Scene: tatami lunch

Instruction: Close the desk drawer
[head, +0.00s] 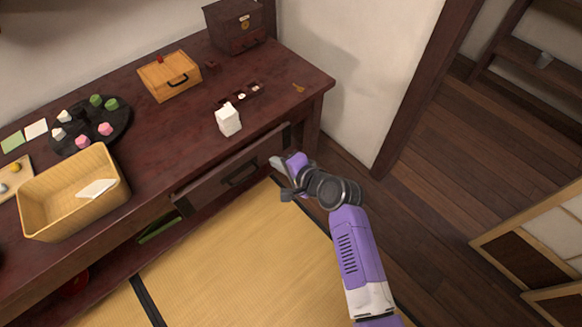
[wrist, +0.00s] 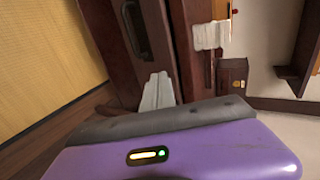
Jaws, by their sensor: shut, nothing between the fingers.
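The desk drawer (head: 212,188) has a dark wood front with a black handle (head: 240,174), below the right part of the desk top. Its front stands out a little from the desk, so it looks partly open; how far is hard to tell. My gripper (head: 279,166) is shut and empty at the right end of the drawer front; whether it touches cannot be told. In the wrist view, the handle (wrist: 136,28) is at the upper left, and my pale grey fingertips (wrist: 158,92) are close to the lower end of the drawer front (wrist: 160,25).
On the desk top (head: 175,130) stand a white carton (head: 228,120) near the drawer side, a wooden box (head: 169,76), a dark chest (head: 235,28), a round dark tray of sweets (head: 100,116) and a yellow basket (head: 68,222). The tatami floor (head: 230,250) in front is clear.

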